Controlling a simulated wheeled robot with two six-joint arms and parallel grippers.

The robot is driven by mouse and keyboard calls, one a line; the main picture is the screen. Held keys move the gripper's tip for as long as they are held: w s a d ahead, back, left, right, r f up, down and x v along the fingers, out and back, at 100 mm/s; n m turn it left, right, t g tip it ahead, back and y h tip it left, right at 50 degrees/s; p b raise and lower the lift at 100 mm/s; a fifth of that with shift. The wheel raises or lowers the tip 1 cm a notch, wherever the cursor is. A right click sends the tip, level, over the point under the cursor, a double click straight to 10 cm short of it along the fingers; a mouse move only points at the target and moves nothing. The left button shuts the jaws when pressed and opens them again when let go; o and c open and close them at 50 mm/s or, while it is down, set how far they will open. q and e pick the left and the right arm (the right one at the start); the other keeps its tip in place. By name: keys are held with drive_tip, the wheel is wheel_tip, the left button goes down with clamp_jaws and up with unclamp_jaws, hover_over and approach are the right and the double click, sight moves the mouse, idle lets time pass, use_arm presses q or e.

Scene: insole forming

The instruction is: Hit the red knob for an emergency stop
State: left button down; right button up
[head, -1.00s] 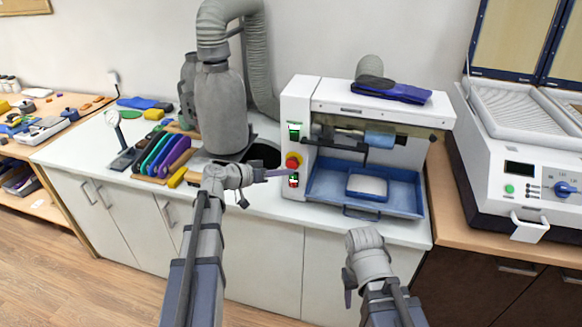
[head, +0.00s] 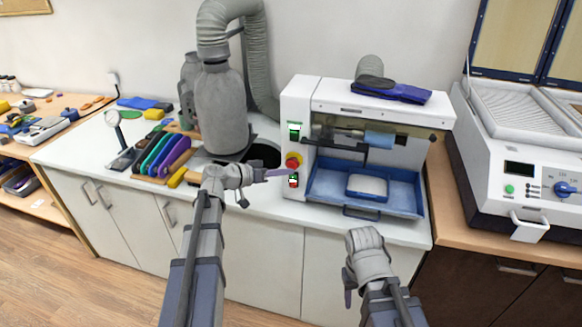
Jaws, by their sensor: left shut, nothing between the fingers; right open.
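The red knob (head: 292,163) sits on a yellow base on the left front face of the white grinding machine (head: 300,110). Below it is a smaller red switch (head: 293,181); above it is a green one (head: 294,131). My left gripper (head: 287,173) is shut and empty, its tip pointing right, just below the knob in the picture and close to the machine's face. Whether it touches the face or the knob I cannot tell. My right gripper (head: 348,298) is low in front of the cabinet, away from the machine; its fingers are mostly hidden.
The blue tray (head: 325,190) of the machine holds a white block. A grey dust collector (head: 222,110) with a hose stands left of it. A white press (head: 510,150) stands on the right-hand counter.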

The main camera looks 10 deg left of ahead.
use_arm(q)
drive_tip(key=shift+w, duration=0.85)
idle(0.6)
drive_tip(key=shift+s, duration=0.9)
drive_tip(key=s, duration=0.5)
drive_tip(key=shift+a, duration=0.1)
idle(0.5)
